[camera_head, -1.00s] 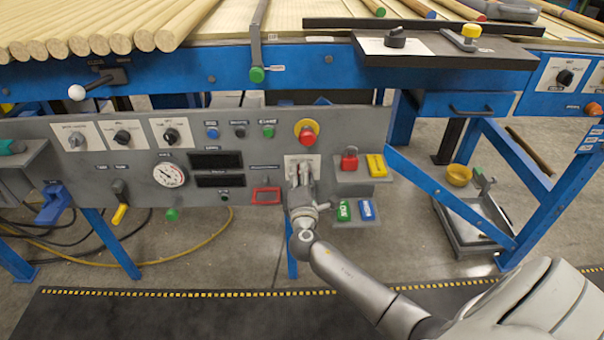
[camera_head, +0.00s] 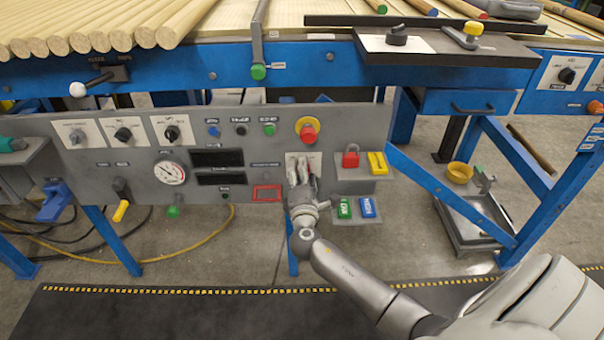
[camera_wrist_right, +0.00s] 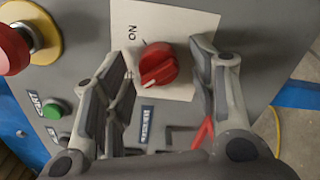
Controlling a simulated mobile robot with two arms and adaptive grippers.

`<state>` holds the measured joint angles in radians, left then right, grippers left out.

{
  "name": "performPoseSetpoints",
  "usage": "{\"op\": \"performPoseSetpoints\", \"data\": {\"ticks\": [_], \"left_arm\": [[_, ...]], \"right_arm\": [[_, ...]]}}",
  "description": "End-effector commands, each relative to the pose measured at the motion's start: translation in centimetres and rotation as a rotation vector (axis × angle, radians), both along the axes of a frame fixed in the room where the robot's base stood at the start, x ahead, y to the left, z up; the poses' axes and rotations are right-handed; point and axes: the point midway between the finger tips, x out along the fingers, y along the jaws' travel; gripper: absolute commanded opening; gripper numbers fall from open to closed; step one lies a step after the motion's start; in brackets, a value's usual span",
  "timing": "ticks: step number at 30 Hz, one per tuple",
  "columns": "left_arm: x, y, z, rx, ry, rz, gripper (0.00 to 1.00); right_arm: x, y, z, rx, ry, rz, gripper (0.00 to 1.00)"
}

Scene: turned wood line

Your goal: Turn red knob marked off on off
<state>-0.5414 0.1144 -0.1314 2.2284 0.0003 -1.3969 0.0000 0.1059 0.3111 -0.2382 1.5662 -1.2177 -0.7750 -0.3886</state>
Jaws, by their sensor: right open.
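The red knob (camera_wrist_right: 158,66) sits on a white plate (camera_wrist_right: 180,22) on the grey control panel. A mark reading "ON" shows on the plate in the right wrist view; I see no readable off mark. My right gripper (camera_wrist_right: 162,80) is open, with one finger on each side of the knob and gaps between fingers and knob. In the head view my right gripper (camera_head: 299,178) is in front of the plate (camera_head: 311,160) and hides the knob. My left gripper is not in view.
A red mushroom button (camera_head: 308,133) on a yellow base is just above the plate. A red padlock (camera_head: 351,157) and yellow tags (camera_head: 377,163) sit on a ledge to the right, with green (camera_head: 344,208) and blue (camera_head: 367,208) tags below. A dial gauge (camera_head: 170,173) is left.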

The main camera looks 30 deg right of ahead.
Motion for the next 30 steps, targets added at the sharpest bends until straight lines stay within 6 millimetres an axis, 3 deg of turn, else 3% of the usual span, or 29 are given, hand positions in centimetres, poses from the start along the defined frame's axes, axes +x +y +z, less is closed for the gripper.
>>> {"op": "performPoseSetpoints", "data": {"ticks": [18, 30], "left_arm": [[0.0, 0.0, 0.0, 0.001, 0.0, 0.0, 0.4], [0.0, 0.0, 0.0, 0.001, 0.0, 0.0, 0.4]], "right_arm": [[-9.1, 5.7, -0.1, 0.002, 0.002, 0.002, 0.53], [-10.1, 6.2, 0.0, 0.0, 0.0, 0.001, 0.53]]}}
